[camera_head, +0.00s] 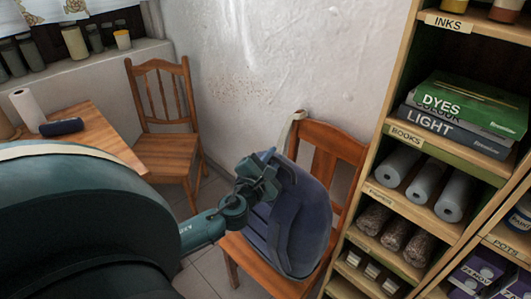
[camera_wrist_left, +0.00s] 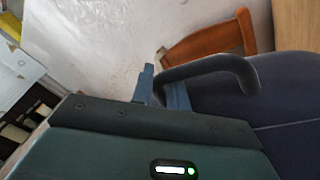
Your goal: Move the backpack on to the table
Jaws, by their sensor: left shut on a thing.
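A dark blue-grey backpack (camera_head: 300,222) rests on a wooden chair (camera_head: 338,150) against the wall, in the middle of the head view. My left gripper (camera_head: 262,170) is at the top of the backpack, shut on its handle. In the left wrist view the dark curved handle (camera_wrist_left: 215,68) passes at the gripper's fingers (camera_wrist_left: 158,90), with the backpack body (camera_wrist_left: 285,105) to the right. The wooden table (camera_head: 98,132) stands at the left of the head view, partly hidden by my own body. My right gripper is not in view.
A paper towel roll (camera_head: 27,108) and a dark blue cylinder (camera_head: 62,127) stand and lie on the table. Another wooden chair (camera_head: 165,140) is beside the table. A tall filled shelf (camera_head: 400,120) stands close on the right of the backpack.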

